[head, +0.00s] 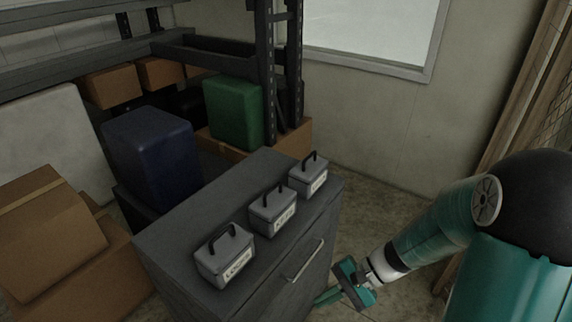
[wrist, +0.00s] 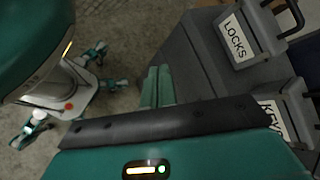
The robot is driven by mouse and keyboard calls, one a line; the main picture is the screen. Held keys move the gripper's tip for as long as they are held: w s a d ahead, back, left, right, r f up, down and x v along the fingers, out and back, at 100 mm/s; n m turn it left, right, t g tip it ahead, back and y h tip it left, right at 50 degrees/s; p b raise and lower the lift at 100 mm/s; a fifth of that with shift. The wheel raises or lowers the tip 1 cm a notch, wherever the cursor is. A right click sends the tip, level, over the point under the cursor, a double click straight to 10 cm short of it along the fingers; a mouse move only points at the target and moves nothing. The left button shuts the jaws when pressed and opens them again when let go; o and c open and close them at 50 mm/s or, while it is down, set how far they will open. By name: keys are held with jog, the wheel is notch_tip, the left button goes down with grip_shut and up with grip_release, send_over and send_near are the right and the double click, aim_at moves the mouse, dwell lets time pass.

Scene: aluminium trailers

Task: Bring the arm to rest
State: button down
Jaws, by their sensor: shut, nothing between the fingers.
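My gripper (head: 322,299) is at the lower middle right of the head view, beside the front of a dark grey cabinet (head: 160,246). It points down and left, low beside the cabinet's handle (head: 304,262). In the wrist view its two teal fingers (wrist: 157,86) lie together, shut with nothing between them. My arm reaches in from the right. I cannot tell whether the fingers touch the cabinet front.
Three grey lidded boxes stand on the cabinet: one labelled LOCKS (head: 225,257), a middle one (head: 272,211) and a far one (head: 308,177). Cardboard boxes (head: 50,235), a blue container (head: 152,160) and shelving (head: 267,75) stand left and behind. Floor (head: 375,185) right of the cabinet is clear.

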jog(key=s+d+r+n+t+h, duration=0.2)
jog(key=r+h, duration=0.1)
jog(key=r, duration=0.4)
jog(key=s+d+r+n+t+h, duration=0.2)
jog(key=r+n+t+h, duration=0.1)
jog(key=r, duration=0.4)
jog(key=s+d+r+n+t+h, duration=0.2)
jog(key=s+r+n+h, duration=0.1)
jog(key=r, duration=0.4)
jog(key=shift+d+r+t+h, duration=0.2)
jog(key=shift+d+t+h, duration=0.1)
jog(key=shift+h, duration=0.3)
jog(key=shift+d, duration=0.15)
